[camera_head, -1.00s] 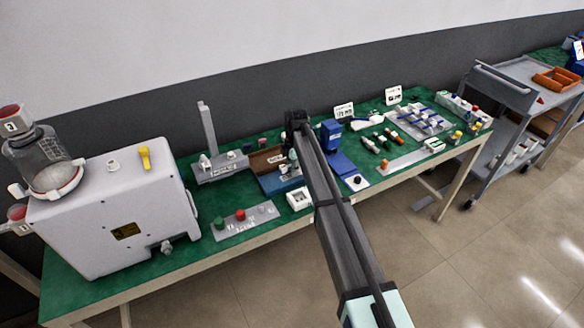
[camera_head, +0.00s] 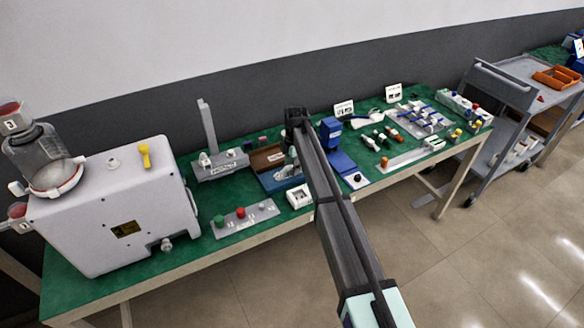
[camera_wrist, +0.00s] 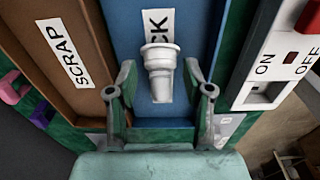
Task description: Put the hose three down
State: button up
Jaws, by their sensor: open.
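A pale grey-white stepped hose piece (camera_wrist: 160,72) shows in the wrist view, wide at its upper end and narrower below. No number can be read on it, so I cannot confirm that it is hose three. It is over or in the blue tray (camera_wrist: 207,28), whose white label ends in "CK". My gripper (camera_wrist: 160,108) is open, with one finger on each side of the piece and visible gaps between. Whether the piece touches the tray floor is unclear. In the head view, my gripper (camera_head: 291,160) is low at the blue tray (camera_head: 268,182), largely hidden by my arm.
The brown tray labelled SCRAP (camera_wrist: 30,45) adjoins the blue tray on the left. A white ON/OFF switch box (camera_wrist: 262,92) stands close on the right. A large white pump housing (camera_head: 120,205) fills the left table end. A button panel (camera_head: 245,218) lies in front.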

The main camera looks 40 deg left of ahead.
notch_tip(320, 180, up, 11)
jog(key=b, duration=0.3)
jog(key=shift+w+d+r, duration=0.15)
jog(key=shift+w+d, duration=0.1)
jog(key=shift+o, duration=1.1)
